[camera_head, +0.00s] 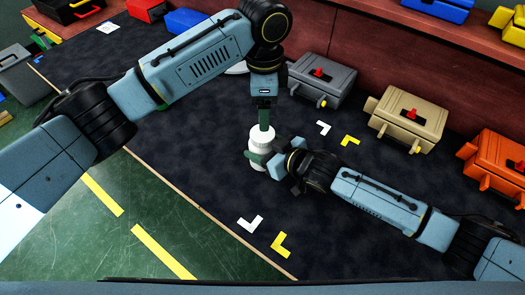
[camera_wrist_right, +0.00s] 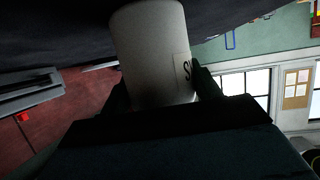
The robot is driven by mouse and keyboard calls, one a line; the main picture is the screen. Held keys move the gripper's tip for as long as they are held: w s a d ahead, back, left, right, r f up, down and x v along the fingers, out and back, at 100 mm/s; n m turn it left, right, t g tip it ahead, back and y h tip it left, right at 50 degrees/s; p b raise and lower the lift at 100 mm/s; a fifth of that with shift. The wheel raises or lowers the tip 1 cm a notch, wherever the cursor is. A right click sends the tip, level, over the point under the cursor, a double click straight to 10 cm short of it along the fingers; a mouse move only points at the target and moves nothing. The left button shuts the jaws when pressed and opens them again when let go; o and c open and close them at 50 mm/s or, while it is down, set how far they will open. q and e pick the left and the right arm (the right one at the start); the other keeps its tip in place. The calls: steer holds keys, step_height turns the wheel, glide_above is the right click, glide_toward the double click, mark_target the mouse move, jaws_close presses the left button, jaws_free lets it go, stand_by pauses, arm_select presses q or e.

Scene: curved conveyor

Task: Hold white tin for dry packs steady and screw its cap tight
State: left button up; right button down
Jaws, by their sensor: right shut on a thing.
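The white tin (camera_head: 261,146) stands upright on the dark mat in the head view. Its white cap (camera_head: 263,131) sits at its top. My right gripper (camera_head: 258,161) reaches in from the right and is shut around the tin's lower body. In the right wrist view the tin (camera_wrist_right: 150,50) is between the fingers, with part of a label showing. My left gripper (camera_head: 264,124) points straight down at the cap. Its fingers are seen edge-on and overlap the cap's top, so I cannot tell whether they grip it.
A grey box (camera_head: 322,80), a tan box (camera_head: 409,115) and an orange box (camera_head: 497,160) stand in a row along the right back. White corner marks (camera_head: 251,223) and yellow corner marks (camera_head: 281,244) lie on the mat (camera_head: 205,140).

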mark_target(263, 149)
arm_select(q)
steer(key=n, duration=0.9)
steer(key=shift+n, duration=0.4)
steer(key=n, duration=0.5)
steer(key=shift+n, duration=0.3)
steer(key=n, duration=0.4)
steer(key=shift+a, duration=0.15)
steer(key=shift+f, duration=0.1)
steer(key=shift+f, duration=4)
